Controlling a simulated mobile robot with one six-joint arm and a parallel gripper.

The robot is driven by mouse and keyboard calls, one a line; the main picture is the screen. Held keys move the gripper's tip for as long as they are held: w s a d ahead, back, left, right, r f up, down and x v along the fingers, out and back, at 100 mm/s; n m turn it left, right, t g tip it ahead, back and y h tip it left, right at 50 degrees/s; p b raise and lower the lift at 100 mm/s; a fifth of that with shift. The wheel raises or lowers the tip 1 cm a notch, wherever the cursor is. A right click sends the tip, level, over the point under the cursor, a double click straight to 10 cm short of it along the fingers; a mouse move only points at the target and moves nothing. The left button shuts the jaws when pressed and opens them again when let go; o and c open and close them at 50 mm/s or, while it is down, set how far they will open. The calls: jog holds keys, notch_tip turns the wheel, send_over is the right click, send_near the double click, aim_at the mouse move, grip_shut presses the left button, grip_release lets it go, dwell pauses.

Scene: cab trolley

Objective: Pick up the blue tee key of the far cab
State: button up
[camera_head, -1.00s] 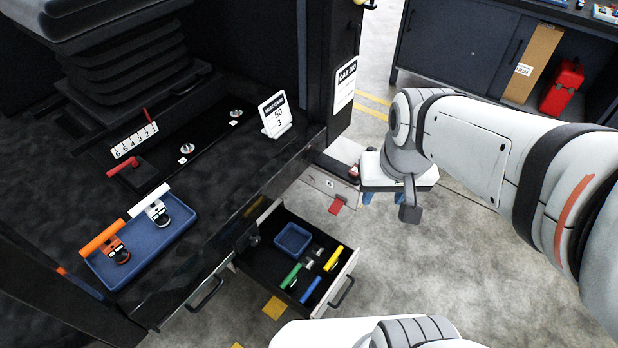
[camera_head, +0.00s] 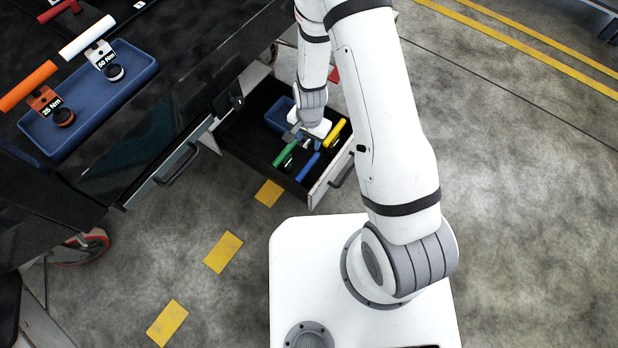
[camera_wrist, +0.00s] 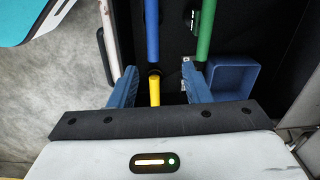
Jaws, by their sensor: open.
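In the wrist view the blue handle (camera_wrist: 152,30) runs straight away from me, with the yellow handle (camera_wrist: 155,90) nearer and the green handle (camera_wrist: 206,30) to the right. My gripper (camera_wrist: 161,72) is open and empty, its two blue fingers spread on either side of the yellow handle. In the head view my gripper (camera_head: 309,142) is over the drawer and partly hides the keys. Its height above them is unclear.
The drawer (camera_head: 325,182) also holds a small blue tray (camera_head: 279,115), seen beside the right finger in the wrist view (camera_wrist: 235,80). Above left, a larger blue tray (camera_head: 94,110) holds orange and white torque tools. Open floor lies to the right.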

aim_at(307, 166)
jog(key=shift+m, duration=0.5)
jog(key=f, duration=0.3)
jog(key=s+f+b, duration=0.1)
jog(key=f, duration=0.2)
jog(key=s+f+b, duration=0.1)
jog(key=f, duration=0.2)
jog(key=shift+a+f, duration=0.35)
jog(key=shift+f, duration=0.05)
notch_tip(307, 166, down, 8)
jog(key=b, duration=0.8)
jog(key=shift+s+d+r, duration=0.1)
jog(key=shift+d+r, duration=0.05)
jog(key=shift+r, duration=0.1)
jog(key=shift+r, duration=0.1)
jog(key=shift+c, duration=0.4)
grip_shut()
